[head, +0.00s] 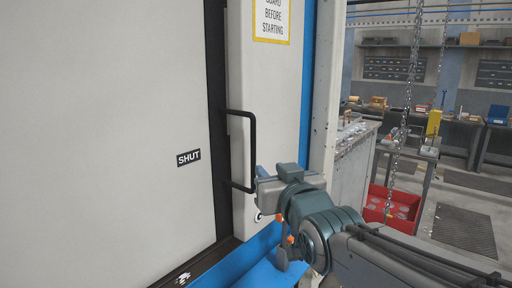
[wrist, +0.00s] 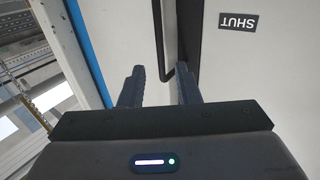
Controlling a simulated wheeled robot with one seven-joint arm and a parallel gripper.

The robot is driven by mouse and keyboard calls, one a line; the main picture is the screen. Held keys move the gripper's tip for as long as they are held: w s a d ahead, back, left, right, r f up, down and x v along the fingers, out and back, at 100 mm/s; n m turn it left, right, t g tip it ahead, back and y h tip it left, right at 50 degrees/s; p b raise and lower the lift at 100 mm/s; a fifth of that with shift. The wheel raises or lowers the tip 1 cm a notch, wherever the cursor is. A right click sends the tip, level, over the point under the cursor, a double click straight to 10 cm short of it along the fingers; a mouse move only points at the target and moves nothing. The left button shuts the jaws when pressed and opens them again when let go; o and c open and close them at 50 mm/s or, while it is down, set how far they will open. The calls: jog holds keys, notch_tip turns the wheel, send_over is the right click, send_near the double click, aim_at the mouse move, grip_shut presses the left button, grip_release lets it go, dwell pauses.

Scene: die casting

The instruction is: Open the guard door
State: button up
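The guard door (head: 120,130) is a large pale panel with a black edge strip and a SHUT label (head: 189,158), also in the wrist view (wrist: 238,22). Its black bar handle (head: 253,135) stands upright near the door's right edge. My gripper (head: 260,174) is by the handle's lower end in the head view, its fingers mostly hidden. In the wrist view, my gripper (wrist: 160,84) has its two dark fingers apart. The handle (wrist: 161,45) shows between them in the picture, its end near the right finger. I cannot tell whether they touch.
A pale fixed panel with a warning sign (head: 272,18) and a blue frame stand right of the door. Further right are a hanging chain (head: 405,110), a red bin (head: 392,207) and workbenches. Open floor (head: 470,195) shows at the far right.

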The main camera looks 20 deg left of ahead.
aim_at(254, 152)
jog(key=p+x, duration=0.4)
jog(key=x, duration=0.9)
jog(key=shift+w+a+p, duration=0.15)
jog(key=shift+w+p, duration=0.1)
jog(key=shift+p, duration=0.1)
grip_shut()
